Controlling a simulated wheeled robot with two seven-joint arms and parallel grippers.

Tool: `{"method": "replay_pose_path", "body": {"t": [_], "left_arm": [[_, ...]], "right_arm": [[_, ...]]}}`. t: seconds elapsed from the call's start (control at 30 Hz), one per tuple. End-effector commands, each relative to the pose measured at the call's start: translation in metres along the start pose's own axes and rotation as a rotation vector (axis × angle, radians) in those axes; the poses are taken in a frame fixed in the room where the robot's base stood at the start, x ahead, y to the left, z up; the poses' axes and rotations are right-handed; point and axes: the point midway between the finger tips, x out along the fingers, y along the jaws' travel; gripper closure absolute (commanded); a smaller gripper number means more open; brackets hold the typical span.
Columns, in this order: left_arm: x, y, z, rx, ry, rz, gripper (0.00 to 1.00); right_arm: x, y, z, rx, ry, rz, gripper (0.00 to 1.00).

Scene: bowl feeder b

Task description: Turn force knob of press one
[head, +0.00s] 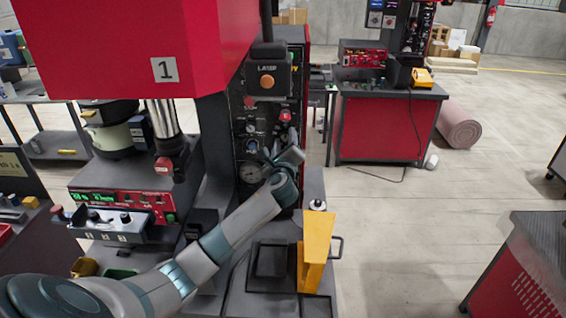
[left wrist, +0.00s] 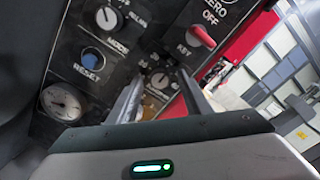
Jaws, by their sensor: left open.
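Press one (head: 110,40) is the red machine marked 1 at the left of the head view. Its black control panel (head: 240,112) faces me on the column. My left gripper (head: 272,150) is up at the lower right part of this panel. In the left wrist view its two fingers (left wrist: 160,78) are open, with a small dark knob (left wrist: 159,80) on a pale dial between their tips. This looks like the force knob, but its label is not readable. I cannot tell whether the fingers touch it. The gripper hides it in the head view. My right gripper is not in view.
Around that knob are a mode knob (left wrist: 108,18), a blue reset button (left wrist: 92,57), a red key switch (left wrist: 201,37) and a round gauge (left wrist: 62,102). A yellow bracket (head: 316,245) stands below at right. The floor (head: 430,220) further right is clear.

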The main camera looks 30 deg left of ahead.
Motion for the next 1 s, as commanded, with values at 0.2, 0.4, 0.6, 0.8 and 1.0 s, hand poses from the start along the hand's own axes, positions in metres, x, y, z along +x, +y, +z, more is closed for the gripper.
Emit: {"method": "replay_pose_path", "body": {"t": [0.2,0.4,0.6,0.8,1.0], "left_arm": [[-0.022,0.002,-0.002,-0.001,0.002,-0.001,0.55],[-0.055,0.003,-0.003,-0.001,0.001,-0.002,0.55],[-0.091,0.003,-0.003,-0.002,0.001,-0.002,0.55],[-0.129,0.002,-0.003,-0.002,0.001,-0.002,0.55],[-0.155,0.001,-0.002,-0.002,0.001,-0.001,0.55]], "right_arm": [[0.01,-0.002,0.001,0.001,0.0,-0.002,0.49],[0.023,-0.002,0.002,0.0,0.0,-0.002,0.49],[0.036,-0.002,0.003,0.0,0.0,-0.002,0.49],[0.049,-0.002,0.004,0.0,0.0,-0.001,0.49],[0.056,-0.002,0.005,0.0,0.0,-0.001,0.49]]}}
